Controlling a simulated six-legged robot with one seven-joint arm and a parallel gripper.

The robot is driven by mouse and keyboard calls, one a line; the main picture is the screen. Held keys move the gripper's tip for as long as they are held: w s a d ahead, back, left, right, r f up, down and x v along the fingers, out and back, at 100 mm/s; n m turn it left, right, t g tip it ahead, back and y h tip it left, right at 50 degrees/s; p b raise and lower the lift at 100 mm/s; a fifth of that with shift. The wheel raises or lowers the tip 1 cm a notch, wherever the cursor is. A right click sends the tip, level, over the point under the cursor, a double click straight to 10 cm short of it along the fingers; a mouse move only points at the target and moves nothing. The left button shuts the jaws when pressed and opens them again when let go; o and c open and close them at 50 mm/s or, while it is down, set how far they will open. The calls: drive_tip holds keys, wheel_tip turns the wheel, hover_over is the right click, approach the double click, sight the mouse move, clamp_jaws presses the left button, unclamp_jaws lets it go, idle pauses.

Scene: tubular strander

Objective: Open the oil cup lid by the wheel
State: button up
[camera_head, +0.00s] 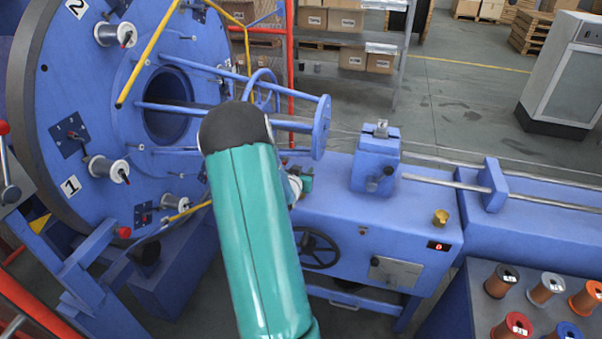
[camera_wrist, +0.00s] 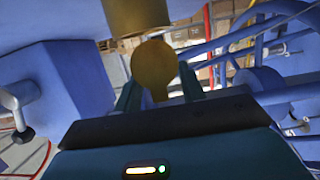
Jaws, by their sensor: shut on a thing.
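In the wrist view, a brass oil cup (camera_wrist: 138,14) hangs into the top of the picture. Its round, flat brass lid (camera_wrist: 154,66) is just below it in the picture, with a narrow tab between my fingers. My gripper (camera_wrist: 160,92) is shut on the lid, one teal finger on each side. In the head view, my arm hides this cup and lid; only a small part of my gripper (camera_head: 302,181) shows beside the arm. The black handwheel (camera_head: 318,248) is on the front of the blue machine bed.
A blue block (camera_head: 376,165) rises from the bed. The large blue disc (camera_head: 75,130) with bobbins fills the left. Spools (camera_head: 511,328) stand at lower right.

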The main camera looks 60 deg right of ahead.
drive_tip(key=shift+d+y, duration=0.35)
drive_tip(key=shift+y, duration=0.35)
drive_tip(key=o, duration=0.7)
drive_tip(key=shift+w, duration=0.1)
drive_tip(key=shift+w+r, duration=0.1)
